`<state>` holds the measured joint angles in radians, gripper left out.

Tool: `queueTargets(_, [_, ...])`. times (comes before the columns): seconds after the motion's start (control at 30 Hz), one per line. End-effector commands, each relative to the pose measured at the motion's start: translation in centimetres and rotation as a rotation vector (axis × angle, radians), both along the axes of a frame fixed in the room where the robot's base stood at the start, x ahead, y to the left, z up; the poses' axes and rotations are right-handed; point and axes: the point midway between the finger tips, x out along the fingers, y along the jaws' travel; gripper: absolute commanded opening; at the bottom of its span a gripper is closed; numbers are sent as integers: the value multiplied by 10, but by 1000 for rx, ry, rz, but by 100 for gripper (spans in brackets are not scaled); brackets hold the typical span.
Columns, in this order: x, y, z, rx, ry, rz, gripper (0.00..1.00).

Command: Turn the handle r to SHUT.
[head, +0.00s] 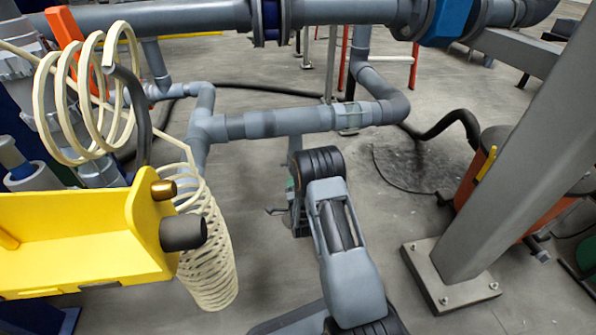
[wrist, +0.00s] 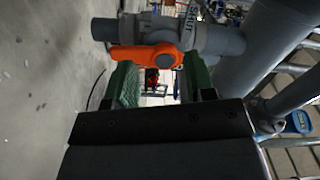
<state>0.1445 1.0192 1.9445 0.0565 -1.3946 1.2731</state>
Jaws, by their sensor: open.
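In the wrist view an orange handle (wrist: 145,58) sits on a grey pipe valve (wrist: 165,30) and points left across the picture. The lettering SHUT (wrist: 191,14) shows on the valve body, above the handle's right end. My gripper (wrist: 160,72) is open, with one green finger on each side and the handle lying across just beyond the fingertips. Nothing is held between the fingers. I cannot tell whether they touch the handle. In the head view my arm covers most of the gripper, and the handle at the fingers is not clearly seen.
In the head view a grey horizontal pipe (head: 290,121) crosses beyond my arm. Another orange lever (head: 68,38) stands upper left behind a cream coiled hose (head: 207,250). A yellow bracket (head: 90,235) is at left, a thick grey post (head: 500,160) at right. Floor between is mostly clear.

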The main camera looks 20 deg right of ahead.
Motion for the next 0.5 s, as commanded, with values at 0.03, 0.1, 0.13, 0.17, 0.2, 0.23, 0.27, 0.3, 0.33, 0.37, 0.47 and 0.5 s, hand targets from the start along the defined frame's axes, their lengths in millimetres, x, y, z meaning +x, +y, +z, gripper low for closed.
queueTargets(0.03, [0,-1,-4,-76,17,-1,50])
queueTargets(0.1, [-1,-3,-9,-197,43,-1,50])
queueTargets(0.13, [-1,-4,-10,-250,54,-1,50])
queueTargets(0.17, [-1,-4,-12,-302,63,-1,50])
queueTargets(0.2, [-1,-5,-15,-372,77,-1,50])
queueTargets(0.23, [-1,-6,-17,-424,88,-1,50])
queueTargets(0.27, [-2,-7,-18,-475,98,-1,50])
queueTargets(0.3, [-2,-10,-18,-546,112,-2,50])
queueTargets(0.33, [-2,-12,-19,-597,123,-2,50])
queueTargets(0.37, [-3,-14,-20,-650,134,-3,50])
queueTargets(0.47, [-4,-20,-23,-825,169,-3,50])
queueTargets(0.5, [-5,-22,-24,-895,184,-2,50])
